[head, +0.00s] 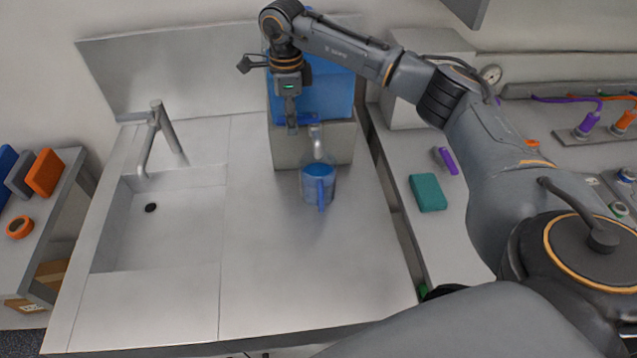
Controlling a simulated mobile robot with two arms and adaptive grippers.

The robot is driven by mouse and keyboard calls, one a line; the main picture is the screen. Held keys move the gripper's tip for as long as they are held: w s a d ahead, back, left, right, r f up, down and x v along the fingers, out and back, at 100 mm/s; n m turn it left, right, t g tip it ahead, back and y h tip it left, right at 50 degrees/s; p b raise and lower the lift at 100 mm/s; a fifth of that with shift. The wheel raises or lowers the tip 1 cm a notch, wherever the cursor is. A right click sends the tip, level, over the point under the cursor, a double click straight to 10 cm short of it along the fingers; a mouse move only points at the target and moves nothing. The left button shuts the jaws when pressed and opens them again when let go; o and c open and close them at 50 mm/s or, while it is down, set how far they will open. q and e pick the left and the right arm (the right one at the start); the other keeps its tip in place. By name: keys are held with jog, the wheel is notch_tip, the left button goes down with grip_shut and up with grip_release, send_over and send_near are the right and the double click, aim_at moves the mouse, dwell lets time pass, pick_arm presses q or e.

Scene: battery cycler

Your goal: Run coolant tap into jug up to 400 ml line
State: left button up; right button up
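A clear jug (329,187) with a blue handle facing me stands upright on the steel counter under the coolant tap (316,137). Blue liquid shows inside it; its level against the 400 ml line cannot be read from here. The tap comes out of a grey dispenser base (342,148) with a blue tank (335,97) above. My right gripper (291,126) points down at the tap's blue lever (305,119), close to or touching it. Its fingers are seen edge-on, so their opening is unclear. My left gripper is out of view.
A sink (185,230) with a tall faucet (160,135) is left of the jug. The counter (310,270) in front of the jug is clear. On the right bench are a teal block (428,192) and a purple item (446,160). A shelf (62,190) with orange items stands far left.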

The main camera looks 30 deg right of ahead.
jog(key=shift+o, duration=1.2)
jog(key=shift+w+d, duration=0.1)
jog(key=shift+w, duration=0.05)
notch_tip(320, 180, up, 8)
jog(key=p, duration=0.5)
jog(key=shift+w, duration=0.1)
